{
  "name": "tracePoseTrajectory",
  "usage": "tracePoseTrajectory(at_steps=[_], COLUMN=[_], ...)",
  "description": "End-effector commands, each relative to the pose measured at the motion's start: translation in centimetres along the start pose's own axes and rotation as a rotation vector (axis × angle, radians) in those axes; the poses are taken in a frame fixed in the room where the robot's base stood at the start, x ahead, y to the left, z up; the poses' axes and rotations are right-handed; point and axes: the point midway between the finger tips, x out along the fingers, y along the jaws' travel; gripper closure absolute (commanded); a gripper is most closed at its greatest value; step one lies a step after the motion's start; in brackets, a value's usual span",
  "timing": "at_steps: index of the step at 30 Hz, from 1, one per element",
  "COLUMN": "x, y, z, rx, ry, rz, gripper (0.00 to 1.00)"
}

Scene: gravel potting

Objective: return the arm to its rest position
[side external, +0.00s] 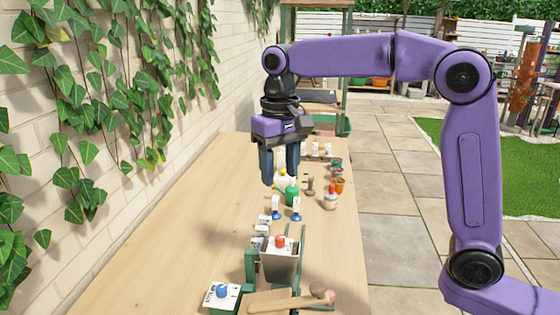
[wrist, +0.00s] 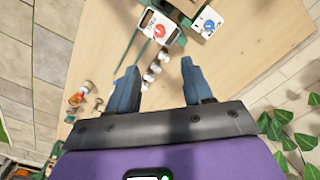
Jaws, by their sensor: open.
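My purple arm (side external: 400,55) reaches over the wooden bench, with its wrist pointing down. My gripper (side external: 280,176) hangs above the far half of the bench, its two blue fingers apart. Nothing shows between the fingers. It also shows open and empty in the wrist view (wrist: 158,68). In the side view the fingertips appear just in front of or above small items, including a green bottle (side external: 292,194); the exact height is hard to tell.
On the wooden bench (side external: 175,230) stand a grey hopper-like box with a red knob (side external: 281,258) and a white box with a blue knob (side external: 222,293). A red-capped bottle (side external: 330,200) stands farther back. An ivy-covered wall (side external: 120,130) borders the left. The left bench strip is clear.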

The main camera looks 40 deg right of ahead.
Motion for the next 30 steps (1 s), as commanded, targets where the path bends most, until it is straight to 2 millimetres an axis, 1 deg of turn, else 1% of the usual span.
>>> tracePoseTrajectory(at_steps=[3, 6, 15, 19, 23, 30], x=[-0.9, -1.2, -1.2, -0.9, -0.3, 1.7], y=[0.0, 0.0, 0.0, 0.1, 0.2, 1.0], z=[0.0, 0.0, 0.0, 0.5, 1.9, 6.1], rx=[0.0, 0.0, -0.001, -0.024, -0.096, -0.289], ry=[0.001, 0.0, 0.0, -0.001, 0.0, 0.004], rz=[0.0, 0.0, 0.0, 0.001, 0.0, -0.003], gripper=[0.49, 0.49, 0.49, 0.49, 0.49, 0.49])
